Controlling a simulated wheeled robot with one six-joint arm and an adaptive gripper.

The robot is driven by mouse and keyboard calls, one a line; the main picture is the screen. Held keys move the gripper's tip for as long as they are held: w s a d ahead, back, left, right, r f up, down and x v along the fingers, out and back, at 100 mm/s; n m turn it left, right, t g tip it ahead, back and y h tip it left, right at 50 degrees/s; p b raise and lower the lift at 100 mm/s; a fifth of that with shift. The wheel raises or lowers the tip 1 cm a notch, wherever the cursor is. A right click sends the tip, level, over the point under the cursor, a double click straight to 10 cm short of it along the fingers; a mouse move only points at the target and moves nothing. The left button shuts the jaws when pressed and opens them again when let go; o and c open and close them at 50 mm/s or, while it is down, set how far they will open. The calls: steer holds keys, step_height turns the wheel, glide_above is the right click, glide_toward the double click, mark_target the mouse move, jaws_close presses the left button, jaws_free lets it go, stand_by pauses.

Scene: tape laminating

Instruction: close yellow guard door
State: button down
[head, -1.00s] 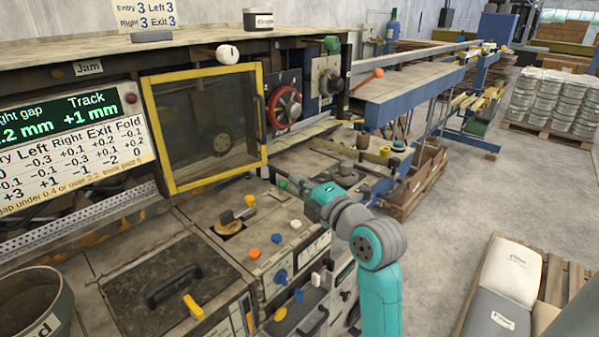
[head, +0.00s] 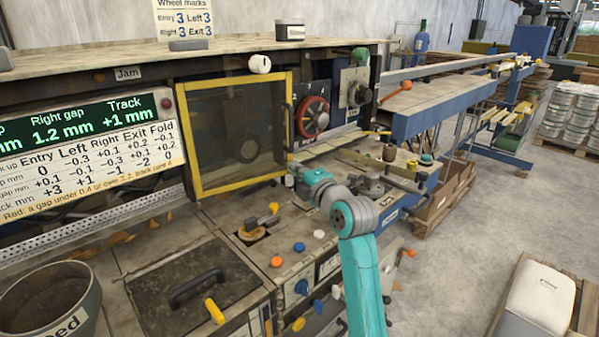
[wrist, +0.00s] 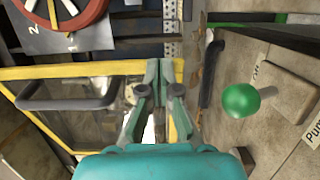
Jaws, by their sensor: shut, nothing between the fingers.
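The yellow guard door (head: 239,80) is a see-through dark panel in a yellow frame, on the front of the machine in the head view. It looks nearly flush with the machine front; I cannot tell whether a small gap remains. Its dark bar handle (wrist: 70,104) is on the right-hand side in the head view and shows at the left in the wrist view. My gripper (head: 294,170) is at the door's lower right corner. In the wrist view my gripper (wrist: 163,68) is shut and empty, its fingertips over the yellow frame edge. Contact is unclear.
A red handwheel (head: 312,117) sits right of the door. A green knob (wrist: 240,100) stands close right of my fingers in the wrist view.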

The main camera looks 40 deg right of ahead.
steer(key=shift+w, duration=0.1)
steer(key=shift+w+d, duration=0.2)
steer(key=shift+w, duration=0.5)
steer(key=shift+w+d, duration=0.15)
steer(key=shift+w, duration=0.55)
